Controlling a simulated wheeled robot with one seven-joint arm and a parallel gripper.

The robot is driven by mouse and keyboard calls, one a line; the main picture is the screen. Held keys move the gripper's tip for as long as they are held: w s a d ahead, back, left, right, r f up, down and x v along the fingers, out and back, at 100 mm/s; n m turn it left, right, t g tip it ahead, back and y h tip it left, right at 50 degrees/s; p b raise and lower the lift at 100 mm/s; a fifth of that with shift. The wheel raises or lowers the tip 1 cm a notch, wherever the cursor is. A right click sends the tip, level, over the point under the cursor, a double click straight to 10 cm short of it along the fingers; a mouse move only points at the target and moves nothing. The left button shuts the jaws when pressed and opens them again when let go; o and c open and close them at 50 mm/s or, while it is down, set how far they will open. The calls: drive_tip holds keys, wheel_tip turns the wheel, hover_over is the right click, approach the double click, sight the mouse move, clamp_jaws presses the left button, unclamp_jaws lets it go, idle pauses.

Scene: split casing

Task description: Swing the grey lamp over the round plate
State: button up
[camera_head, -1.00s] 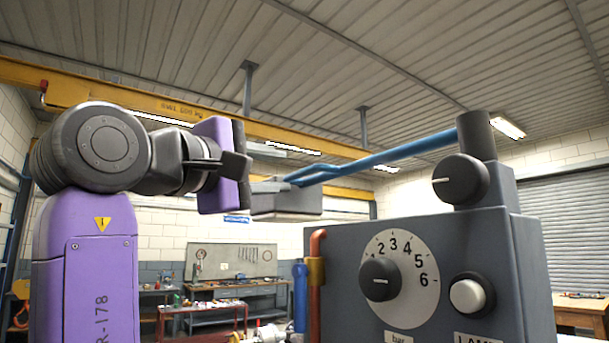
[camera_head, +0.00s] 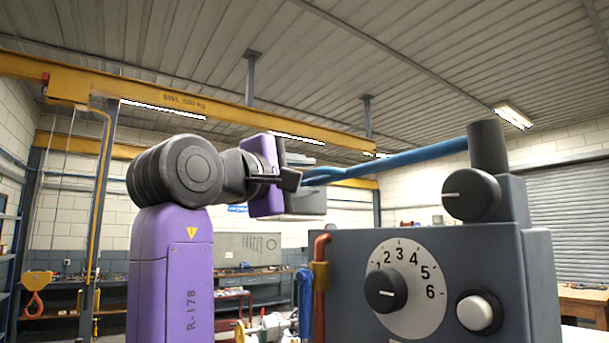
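The grey lamp (camera_head: 308,203) is a flat box-shaped head at the left end of a blue boom (camera_head: 400,160). The boom runs to a dark upright post on top of the grey casing. My purple and black gripper (camera_head: 290,180) is in front of the lamp and covers part of it; whether it touches the lamp is not clear. One dark finger shows, so its opening cannot be judged. A pale round plate with numbers (camera_head: 424,315) is on the casing's front, around a black knob (camera_head: 385,292). No other round plate is visible.
The grey casing (camera_head: 345,255) carries another black knob (camera_head: 470,195) near the post and a white button (camera_head: 475,313). A copper pipe (camera_head: 320,295) and a blue tube (camera_head: 304,301) stand at its left edge. Workbenches are far behind.

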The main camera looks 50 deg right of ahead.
clamp_jaws()
idle(1.3)
